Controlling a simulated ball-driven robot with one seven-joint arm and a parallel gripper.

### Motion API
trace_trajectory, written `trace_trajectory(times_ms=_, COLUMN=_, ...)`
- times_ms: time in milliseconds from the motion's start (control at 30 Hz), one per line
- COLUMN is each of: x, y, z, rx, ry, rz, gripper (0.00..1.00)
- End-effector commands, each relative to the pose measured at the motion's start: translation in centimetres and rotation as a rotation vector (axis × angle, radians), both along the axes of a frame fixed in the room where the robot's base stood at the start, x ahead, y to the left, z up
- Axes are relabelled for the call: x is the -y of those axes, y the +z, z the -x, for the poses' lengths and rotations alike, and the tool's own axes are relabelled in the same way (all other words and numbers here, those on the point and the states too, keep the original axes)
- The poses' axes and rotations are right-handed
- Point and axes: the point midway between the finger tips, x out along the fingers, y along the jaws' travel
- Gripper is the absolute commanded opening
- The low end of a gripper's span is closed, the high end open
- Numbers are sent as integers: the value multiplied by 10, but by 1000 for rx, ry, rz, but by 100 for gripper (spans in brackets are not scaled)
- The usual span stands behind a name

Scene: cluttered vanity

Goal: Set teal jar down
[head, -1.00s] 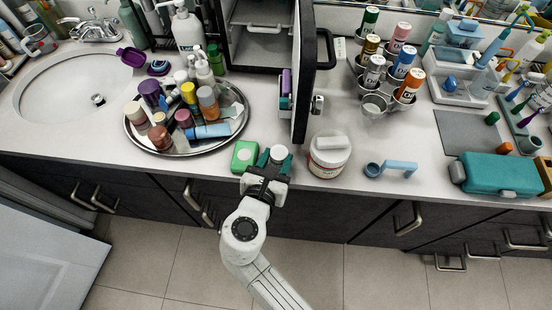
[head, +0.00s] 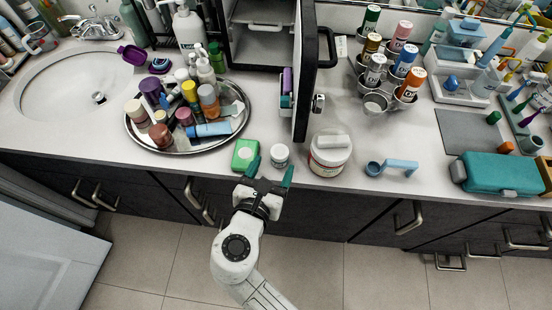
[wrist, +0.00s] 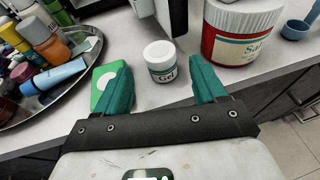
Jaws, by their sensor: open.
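The small jar (head: 280,155) has a white lid and a white body with a teal-edged label reading "Gel" in the wrist view (wrist: 161,64). It stands upright on the counter (head: 215,177) near its front edge. My gripper (head: 271,173) is open, with its two teal fingertips apart at the front edge. In the wrist view my gripper (wrist: 163,88) is empty, and the jar stands beyond and between the fingers, apart from both.
A green box with a white disc (head: 245,155) lies just left of the jar. A large white and red tub (head: 329,157) stands to the right. A round tray (head: 146,143) crowded with bottles is at left. An open cabinet door (head: 305,75) stands behind.

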Motion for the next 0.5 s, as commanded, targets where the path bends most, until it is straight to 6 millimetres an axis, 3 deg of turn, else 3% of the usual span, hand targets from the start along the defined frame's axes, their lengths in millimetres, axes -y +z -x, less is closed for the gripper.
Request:
trace_trajectory(times_ms=200, x=-10, y=13, z=43, rx=-1, ry=2, rz=-1, gripper=71)
trace_trajectory(times_ms=500, x=-17, y=23, z=74, rx=0, ry=-1, rz=-1, gripper=71)
